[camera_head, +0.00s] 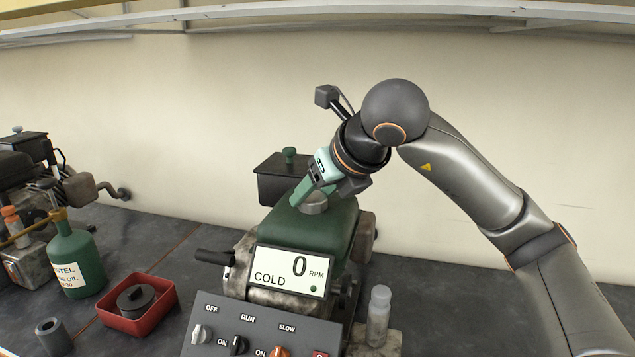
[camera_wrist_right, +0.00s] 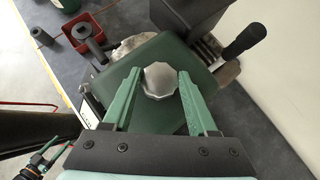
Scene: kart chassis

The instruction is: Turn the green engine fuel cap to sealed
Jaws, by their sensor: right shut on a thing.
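The green engine (camera_head: 320,228) stands on the bench in the middle of the head view. Its grey faceted fuel cap (camera_head: 315,203) sits on top of the green tank. In the right wrist view the cap (camera_wrist_right: 159,80) lies between the two green fingers. My right gripper (camera_head: 306,194) comes down at a slant from the upper right and is shut on the cap. I see no mark on the cap that tells whether it is sealed. In the right wrist view my right gripper (camera_wrist_right: 157,82) partly hides the tank top.
A display (camera_head: 291,271) reading 0 RPM and COLD faces front, above a switch panel (camera_head: 262,325). A red tray (camera_head: 139,303), a green oil bottle (camera_head: 75,260) and another engine stand to the left.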

